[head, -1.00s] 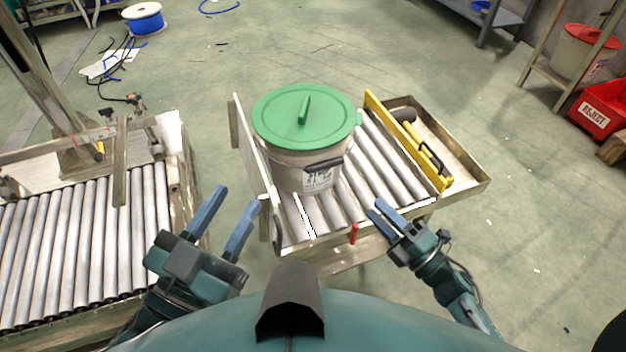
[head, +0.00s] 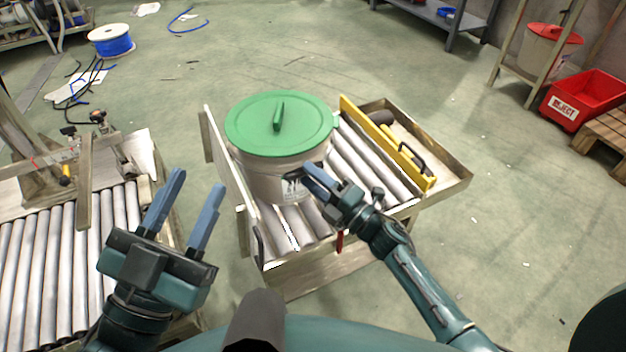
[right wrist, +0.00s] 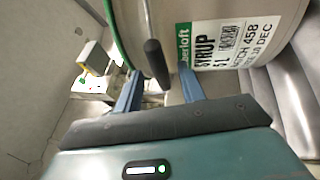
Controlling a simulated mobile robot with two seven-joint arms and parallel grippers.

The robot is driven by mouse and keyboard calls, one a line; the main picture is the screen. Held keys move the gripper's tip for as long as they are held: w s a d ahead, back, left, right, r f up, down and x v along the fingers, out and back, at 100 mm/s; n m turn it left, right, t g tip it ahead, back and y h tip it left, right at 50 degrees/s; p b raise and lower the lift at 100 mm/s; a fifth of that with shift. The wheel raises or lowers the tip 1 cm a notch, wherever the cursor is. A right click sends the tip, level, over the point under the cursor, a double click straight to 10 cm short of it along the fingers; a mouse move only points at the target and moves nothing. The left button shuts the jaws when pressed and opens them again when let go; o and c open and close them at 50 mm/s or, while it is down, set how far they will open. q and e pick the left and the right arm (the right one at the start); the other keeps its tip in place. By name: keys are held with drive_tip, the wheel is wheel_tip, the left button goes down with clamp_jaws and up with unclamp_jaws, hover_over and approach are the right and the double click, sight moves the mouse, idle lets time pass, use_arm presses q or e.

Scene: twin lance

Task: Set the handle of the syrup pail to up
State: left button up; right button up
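The syrup pail (head: 262,184), pale with a green lid (head: 297,108), stands upright on the roller cart. Its label reads SYRUP in the right wrist view (right wrist: 252,32). Its handle hangs down along the pail's near side, with a dark grip (right wrist: 155,62); in the head view my right gripper partly hides it. My right gripper (head: 313,175) is at the pail's near right side. In the right wrist view its blue fingers (right wrist: 160,80) are apart, with the grip's end between their tips. My left gripper (head: 194,192) is open and empty, left of the cart.
The cart has a wooden side board (head: 228,180) on the left and a yellow rail (head: 385,142) on the right. A roller conveyor (head: 62,250) stands at the left. A red reject bin (head: 585,98) stands far right. Open floor lies right of the cart.

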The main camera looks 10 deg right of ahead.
drive_tip(key=shift+w+a, duration=0.1)
drive_tip(key=shift+c, duration=0.3)
clamp_jaws()
drive_tip(key=shift+r, duration=0.1)
